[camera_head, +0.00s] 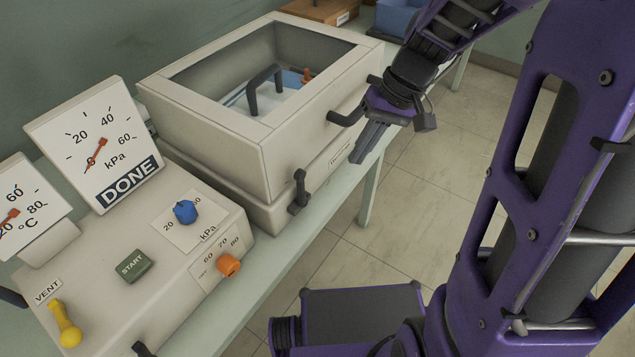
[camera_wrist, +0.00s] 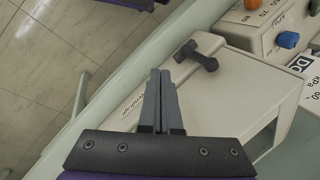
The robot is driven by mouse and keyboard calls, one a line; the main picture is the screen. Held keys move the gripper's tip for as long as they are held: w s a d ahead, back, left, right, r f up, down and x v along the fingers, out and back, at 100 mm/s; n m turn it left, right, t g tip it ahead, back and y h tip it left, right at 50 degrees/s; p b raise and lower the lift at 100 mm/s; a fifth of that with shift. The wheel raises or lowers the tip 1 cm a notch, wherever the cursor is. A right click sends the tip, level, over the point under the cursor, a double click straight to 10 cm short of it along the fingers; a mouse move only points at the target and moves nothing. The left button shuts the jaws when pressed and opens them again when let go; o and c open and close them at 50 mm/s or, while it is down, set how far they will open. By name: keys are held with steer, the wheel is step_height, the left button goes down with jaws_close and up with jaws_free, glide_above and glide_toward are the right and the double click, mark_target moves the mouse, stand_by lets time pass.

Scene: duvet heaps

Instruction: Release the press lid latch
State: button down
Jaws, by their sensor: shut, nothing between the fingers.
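The press (camera_head: 205,150) is a beige box with a windowed lid on the bench. The latch (camera_head: 298,192) is a small dark lever with a round knob, upright on the front face near its left corner. It also shows in the wrist view (camera_wrist: 197,55), just beyond my fingertips and a little to their right. My gripper (camera_head: 362,158) is shut and empty, in front of the press's front face and to the right of the latch, apart from it. In the wrist view its fingers (camera_wrist: 160,78) lie side by side. A dark lid handle (camera_head: 346,115) sticks out beside my gripper.
A control box (camera_head: 105,250) with a START button (camera_head: 134,266), a blue knob (camera_head: 185,211), an orange knob (camera_head: 229,265) and a yellow VENT lever (camera_head: 65,325) stands left. A gauge (camera_head: 95,140) reads DONE below its dial. The floor (camera_head: 400,215) before the bench is open.

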mark_target(301, 191)
steer(key=shift+f, duration=0.1)
steer(key=x, duration=0.3)
steer(key=a+b+x, duration=0.1)
steer(key=x, duration=0.3)
steer(key=a+r+x, duration=0.1)
steer(key=x, duration=0.3)
steer(key=shift+a+b, duration=0.2)
steer(key=shift+b, duration=0.1)
steer(key=shift+s+a, duration=0.1)
steer(key=shift+a, duration=0.5)
